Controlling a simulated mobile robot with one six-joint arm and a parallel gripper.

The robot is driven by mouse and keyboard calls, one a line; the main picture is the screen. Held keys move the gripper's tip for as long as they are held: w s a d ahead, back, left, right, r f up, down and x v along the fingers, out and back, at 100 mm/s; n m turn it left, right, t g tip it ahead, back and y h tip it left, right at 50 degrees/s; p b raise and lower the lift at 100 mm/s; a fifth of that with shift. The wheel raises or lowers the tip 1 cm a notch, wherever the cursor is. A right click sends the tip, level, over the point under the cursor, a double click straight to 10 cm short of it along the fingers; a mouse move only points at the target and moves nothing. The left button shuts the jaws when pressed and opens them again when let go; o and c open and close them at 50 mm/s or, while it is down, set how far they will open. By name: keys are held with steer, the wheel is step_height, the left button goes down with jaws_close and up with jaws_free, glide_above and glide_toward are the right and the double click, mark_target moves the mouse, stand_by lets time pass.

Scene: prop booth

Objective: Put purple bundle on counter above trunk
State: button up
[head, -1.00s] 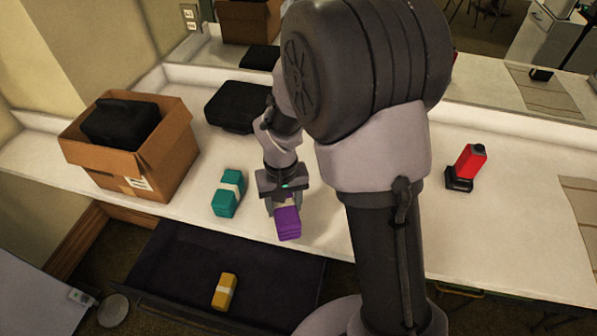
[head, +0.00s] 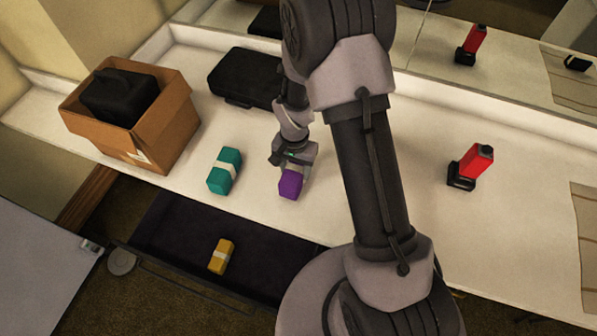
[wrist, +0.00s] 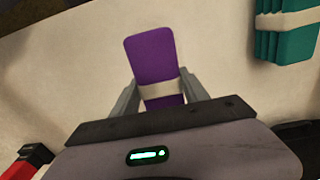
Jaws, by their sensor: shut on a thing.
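The purple bundle (head: 291,184), with a pale band, is between the fingers of my gripper (head: 293,165), which is shut on it. In the wrist view the purple bundle (wrist: 151,55) sticks out past both fingertips, over the white counter (head: 420,225). It is at the front part of the counter, right of the teal bundle (head: 224,171); whether it touches the surface I cannot tell. The dark open trunk (head: 270,262) is below the counter's front edge, with a yellow bundle (head: 221,256) in it.
A cardboard box (head: 160,133) holding a black case (head: 118,97) stands at the left. A flat black case (head: 243,78) lies behind the bundles. A red-and-black device (head: 471,166) stands at the right. A mirror lines the back. Counter between bundles and device is partly hidden by my arm.

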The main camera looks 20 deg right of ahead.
steer(key=shift+w+d+f, duration=0.1)
steer(key=shift+w+d, duration=0.2)
steer(key=shift+d, duration=0.4)
steer(key=shift+d+f, duration=0.2)
steer(key=shift+f, duration=0.1)
steer(key=shift+f+b, duration=0.6)
steer(key=shift+f, duration=0.8)
steer(key=shift+f, duration=0.2)
steer(key=o, duration=1.6)
steer(key=shift+r, duration=0.1)
